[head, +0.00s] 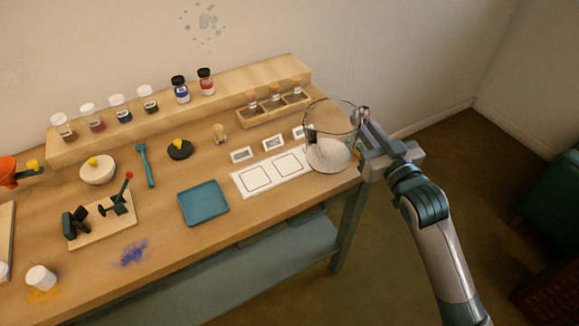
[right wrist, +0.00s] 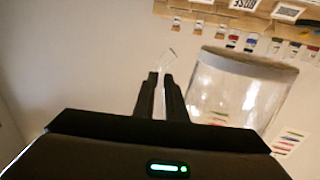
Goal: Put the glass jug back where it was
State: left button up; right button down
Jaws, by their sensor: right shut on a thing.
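The clear glass jug (head: 330,128) is at the right end of the wooden table in the head view, upright or nearly so. Something white shows at its bottom; I cannot tell if it is inside or beneath. My right gripper (head: 362,140) is at the jug's right side, shut on it. In the right wrist view the jug (right wrist: 240,92) stands right of my closed fingers (right wrist: 160,92), with a thin clear piece of glass, seemingly its handle, between them. I cannot tell whether the jug touches the table. My left gripper is not in view.
A white card with two squares (head: 243,184) and small label cards (head: 273,142) lie left of the jug. A blue tray (head: 204,203) is farther left. A wooden rack with corked vials (head: 274,108) and a shelf of jars (head: 200,105) stand behind. The table's right edge is close.

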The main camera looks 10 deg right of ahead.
aim_at(333, 124)
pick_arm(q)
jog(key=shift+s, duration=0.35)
pick_arm(e)
jog(key=shift+r, duration=0.15)
jog(key=shift+w, duration=0.1)
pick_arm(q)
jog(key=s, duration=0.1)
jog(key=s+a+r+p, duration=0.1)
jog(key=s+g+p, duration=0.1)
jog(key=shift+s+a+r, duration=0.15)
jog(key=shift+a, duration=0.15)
pick_arm(e)
jog(key=w+a+f, duration=0.7)
jog(key=w, duration=0.1)
jog(key=shift+w+a, duration=0.3)
jog(key=shift+a, duration=0.1)
jog(key=shift+f, duration=0.1)
pick_arm(q)
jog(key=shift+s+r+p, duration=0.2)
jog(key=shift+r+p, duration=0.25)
jog(key=shift+p, duration=0.15)
pick_arm(e)
jog(key=shift+f, duration=1.9)
